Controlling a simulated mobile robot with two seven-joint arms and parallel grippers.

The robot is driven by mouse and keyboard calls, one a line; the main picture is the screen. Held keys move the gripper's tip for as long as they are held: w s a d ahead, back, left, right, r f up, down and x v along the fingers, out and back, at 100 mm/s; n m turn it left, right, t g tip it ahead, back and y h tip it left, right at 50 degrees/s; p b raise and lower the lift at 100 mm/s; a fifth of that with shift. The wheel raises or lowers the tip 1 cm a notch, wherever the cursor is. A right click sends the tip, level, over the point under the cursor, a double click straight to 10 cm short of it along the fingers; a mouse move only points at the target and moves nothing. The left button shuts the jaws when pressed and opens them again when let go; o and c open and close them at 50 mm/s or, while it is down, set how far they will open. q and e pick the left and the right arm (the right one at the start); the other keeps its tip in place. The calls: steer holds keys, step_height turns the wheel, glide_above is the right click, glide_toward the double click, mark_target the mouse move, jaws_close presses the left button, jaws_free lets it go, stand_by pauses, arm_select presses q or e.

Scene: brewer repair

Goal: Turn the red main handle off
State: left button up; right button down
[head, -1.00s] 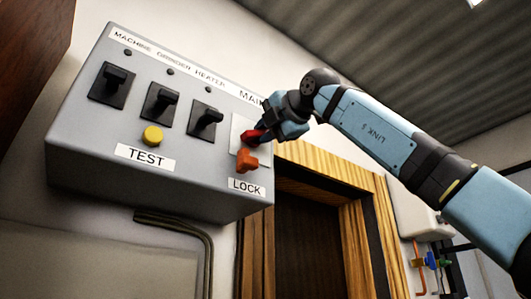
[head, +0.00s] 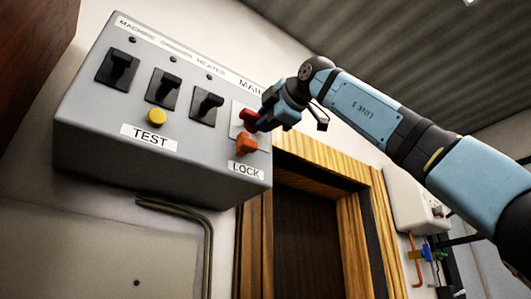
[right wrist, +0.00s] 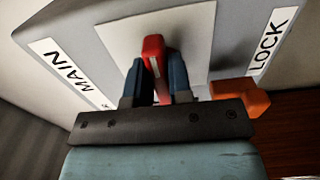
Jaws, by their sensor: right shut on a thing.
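The red main handle (head: 248,118) is on the white plate at the right end of the grey panel (head: 215,165), under the MAIN label. In the right wrist view the red handle (right wrist: 153,62) stands between the two blue fingers of my right gripper (right wrist: 154,82). In the head view my right gripper (head: 263,118) comes in from the right and is shut on the handle. Its fingers partly hide the handle and the plate. My left gripper does not show.
The orange lock piece (head: 246,145) sits just below the handle; it is close beside the gripper in the right wrist view (right wrist: 240,97). Several black switches (head: 163,88) and a yellow TEST button (head: 156,118) are to the left. A wooden door frame (head: 330,168) is below right.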

stand_by(0.3)
steer(key=c, duration=1.2)
jaws_free()
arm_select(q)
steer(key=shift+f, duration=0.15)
arm_select(e)
steer(key=shift+o, duration=0.8)
steer(key=shift+d, duration=0.1)
arm_select(q)
steer(key=b, duration=0.1)
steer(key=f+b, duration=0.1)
steer(key=b, duration=0.1)
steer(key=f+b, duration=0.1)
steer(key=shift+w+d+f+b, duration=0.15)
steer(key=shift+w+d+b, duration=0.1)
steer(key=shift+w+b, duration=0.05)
arm_select(e)
steer(key=v, duration=1.3)
steer(key=shift+s+d, duration=0.25)
steer(key=shift+s, duration=0.1)
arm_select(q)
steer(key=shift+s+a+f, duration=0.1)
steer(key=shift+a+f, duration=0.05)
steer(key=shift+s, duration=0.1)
